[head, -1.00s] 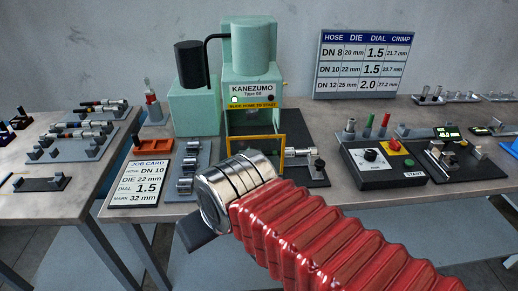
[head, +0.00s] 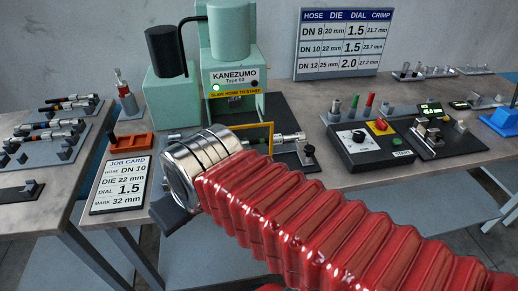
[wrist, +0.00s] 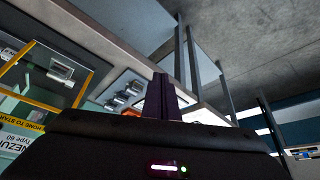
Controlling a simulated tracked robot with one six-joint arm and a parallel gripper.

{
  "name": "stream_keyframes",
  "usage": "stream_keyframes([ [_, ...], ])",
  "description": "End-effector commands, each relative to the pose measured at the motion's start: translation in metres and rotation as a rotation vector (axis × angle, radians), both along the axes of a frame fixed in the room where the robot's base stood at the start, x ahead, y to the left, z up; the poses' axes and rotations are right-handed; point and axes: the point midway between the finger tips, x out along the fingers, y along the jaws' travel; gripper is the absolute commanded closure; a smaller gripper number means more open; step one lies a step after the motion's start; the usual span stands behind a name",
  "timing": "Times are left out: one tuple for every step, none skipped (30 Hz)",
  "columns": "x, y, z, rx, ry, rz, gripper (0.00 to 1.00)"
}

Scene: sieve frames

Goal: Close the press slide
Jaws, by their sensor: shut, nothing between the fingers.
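The green press (head: 232,50), labelled KANEZUMO Type 60, stands at the back of the workbench in the head view. A strip on it reads SLIDE HOME TO START. A yellow frame (head: 271,137) stands out at its front, partly hidden by my arm; I cannot tell how far the slide is out. In the wrist view the yellow frame (wrist: 27,98) is at the left, upside down, with a metal part behind it. My gripper (head: 172,215) is in front of the bench, left of and nearer than the frame. Its dark fingers (wrist: 163,98) are shut and empty, apart from the frame.
A job card (head: 121,186) and an orange tray (head: 131,146) lie left of my gripper. A control box (head: 371,143) with knob and red button stands right of the press. A side bench (head: 62,178) with hose fittings is at the left. A chart (head: 344,44) hangs behind.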

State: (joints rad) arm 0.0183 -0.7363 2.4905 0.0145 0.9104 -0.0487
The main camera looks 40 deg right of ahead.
Motion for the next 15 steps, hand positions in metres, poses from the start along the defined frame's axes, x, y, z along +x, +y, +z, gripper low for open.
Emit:
stream_keyframes([
  [0.001, 0.001, -0.001, -0.005, 0.012, 0.011, 1.00],
  [0.002, 0.000, -0.002, -0.008, 0.021, 0.023, 1.00],
  [0.002, -0.002, -0.002, -0.013, 0.032, 0.042, 1.00],
  [0.003, -0.004, -0.003, -0.017, 0.041, 0.058, 1.00],
  [0.004, -0.006, -0.004, -0.020, 0.051, 0.075, 1.00],
  [0.005, -0.009, -0.004, -0.026, 0.064, 0.103, 1.00],
  [0.006, -0.011, -0.005, -0.028, 0.074, 0.123, 1.00],
  [0.007, -0.013, -0.006, -0.031, 0.085, 0.147, 1.00],
  [0.009, -0.016, -0.007, -0.033, 0.095, 0.178, 1.00],
  [0.010, -0.019, -0.007, -0.034, 0.104, 0.201, 1.00],
  [0.011, -0.021, -0.007, -0.034, 0.110, 0.225, 1.00],
  [0.012, -0.024, -0.008, -0.033, 0.118, 0.257, 1.00],
  [0.014, -0.026, -0.009, -0.033, 0.124, 0.281, 1.00],
  [0.015, -0.028, -0.009, -0.032, 0.129, 0.306, 1.00],
  [0.017, -0.031, -0.009, -0.030, 0.133, 0.337, 1.00],
])
